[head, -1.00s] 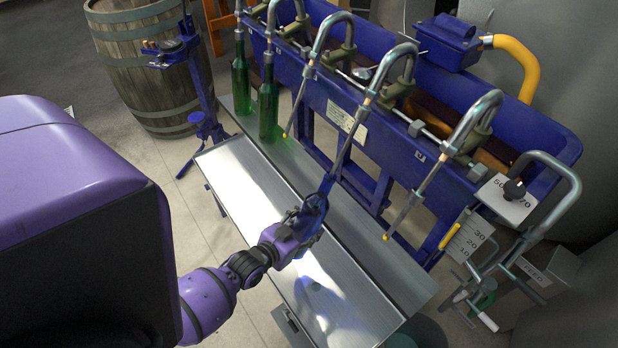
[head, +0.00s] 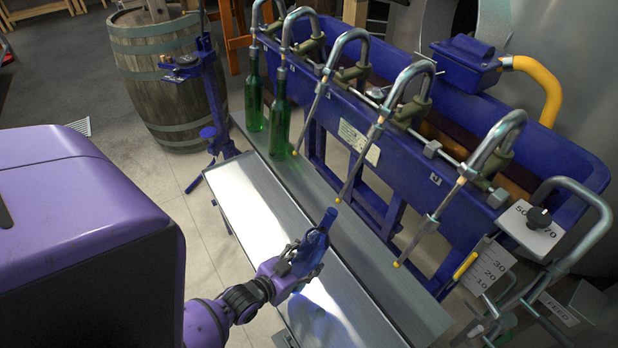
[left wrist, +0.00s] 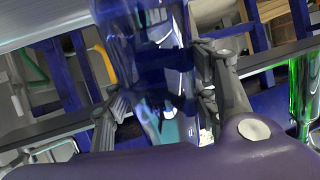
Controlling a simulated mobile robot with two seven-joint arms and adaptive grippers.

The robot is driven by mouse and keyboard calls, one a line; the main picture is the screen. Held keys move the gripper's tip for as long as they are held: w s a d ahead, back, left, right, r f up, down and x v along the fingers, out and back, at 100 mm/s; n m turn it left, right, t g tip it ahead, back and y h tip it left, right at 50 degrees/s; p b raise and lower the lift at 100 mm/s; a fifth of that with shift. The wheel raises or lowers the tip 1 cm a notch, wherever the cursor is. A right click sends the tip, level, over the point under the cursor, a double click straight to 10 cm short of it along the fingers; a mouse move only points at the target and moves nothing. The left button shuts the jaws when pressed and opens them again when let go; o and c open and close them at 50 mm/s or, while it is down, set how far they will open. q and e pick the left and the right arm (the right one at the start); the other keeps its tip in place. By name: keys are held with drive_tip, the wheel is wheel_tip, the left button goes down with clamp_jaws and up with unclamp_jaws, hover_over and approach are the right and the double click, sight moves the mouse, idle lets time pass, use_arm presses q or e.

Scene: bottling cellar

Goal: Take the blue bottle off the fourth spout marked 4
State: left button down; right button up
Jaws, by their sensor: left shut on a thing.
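The blue bottle (head: 311,252) is in my left gripper (head: 291,265), tilted, above the steel tray (head: 238,196). My left fingers are closed around its body. The bottle also fills the upper middle of the left wrist view (left wrist: 145,50), between the two fingers (left wrist: 160,110). The fourth spout (head: 360,158) hangs down with its yellow tip in sight, just above the bottle's mouth and seemingly clear of it. A label with a 4 (head: 435,179) is on the blue trough. My right gripper is in neither view.
Two green bottles (head: 255,100) (head: 279,118) hang on the first spouts at the left. The third spout (head: 315,105) and the rightmost spout (head: 430,222) are empty. The blue trough (head: 400,165) stands behind. A barrel (head: 160,75) stands at the back left.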

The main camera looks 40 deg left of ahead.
sight(296, 262)
use_arm(q)
drive_tip(key=shift+s+a+r+p, duration=0.4)
drive_tip(key=shift+s+r, duration=0.25)
drive_tip(key=shift+s, duration=0.15)
drive_tip(key=shift+s+a+r+p, duration=0.15)
drive_tip(key=shift+s, duration=0.35)
drive_tip(key=shift+s+a+r+p, duration=0.15)
drive_tip(key=shift+s, duration=0.3)
drive_tip(key=shift+s+a+r+p, duration=0.15)
drive_tip(key=shift+s+a, duration=0.05)
drive_tip(key=shift+s, duration=0.3)
drive_tip(key=shift+s+a+r+p, duration=0.1)
drive_tip(key=shift+s+a+p, duration=0.05)
drive_tip(key=shift+s, duration=0.35)
drive_tip(key=shift+s+a+r, duration=0.1)
drive_tip(key=shift+s, duration=0.2)
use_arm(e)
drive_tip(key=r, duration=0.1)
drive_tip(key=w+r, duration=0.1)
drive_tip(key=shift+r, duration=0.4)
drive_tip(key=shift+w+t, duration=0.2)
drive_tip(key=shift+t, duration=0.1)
